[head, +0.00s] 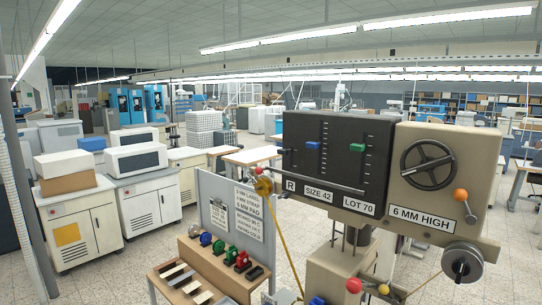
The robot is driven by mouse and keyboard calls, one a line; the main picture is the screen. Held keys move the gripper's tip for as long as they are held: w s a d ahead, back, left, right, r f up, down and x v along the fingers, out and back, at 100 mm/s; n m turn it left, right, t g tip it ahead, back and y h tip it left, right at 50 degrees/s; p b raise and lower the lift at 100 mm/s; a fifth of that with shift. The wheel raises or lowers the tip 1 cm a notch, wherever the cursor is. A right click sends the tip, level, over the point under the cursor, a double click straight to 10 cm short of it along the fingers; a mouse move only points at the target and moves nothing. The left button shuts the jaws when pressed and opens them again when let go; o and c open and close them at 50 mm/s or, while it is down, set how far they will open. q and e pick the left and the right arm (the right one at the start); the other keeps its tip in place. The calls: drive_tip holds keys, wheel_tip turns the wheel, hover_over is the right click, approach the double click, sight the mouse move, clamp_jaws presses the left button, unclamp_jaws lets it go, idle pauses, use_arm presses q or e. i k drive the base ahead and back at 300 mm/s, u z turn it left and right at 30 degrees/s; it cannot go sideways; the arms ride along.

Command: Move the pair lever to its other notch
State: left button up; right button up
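A short lever with an orange knob (461,195) sits on the beige housing below the dark handwheel (430,164). Neither of my grippers is in view.
Labels read R, SIZE 42, LOT 70 and 6 MM HIGH (421,218). A notice board (230,215) stands left of the machine, behind a wooden rack (208,262) of coloured stamps and blocks. White cabinets stand at left.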

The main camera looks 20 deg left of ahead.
sight(280, 151)
drive_tip(key=u, duration=1.1)
drive_tip(key=i, duration=0.65)
drive_tip(key=z, duration=0.8)
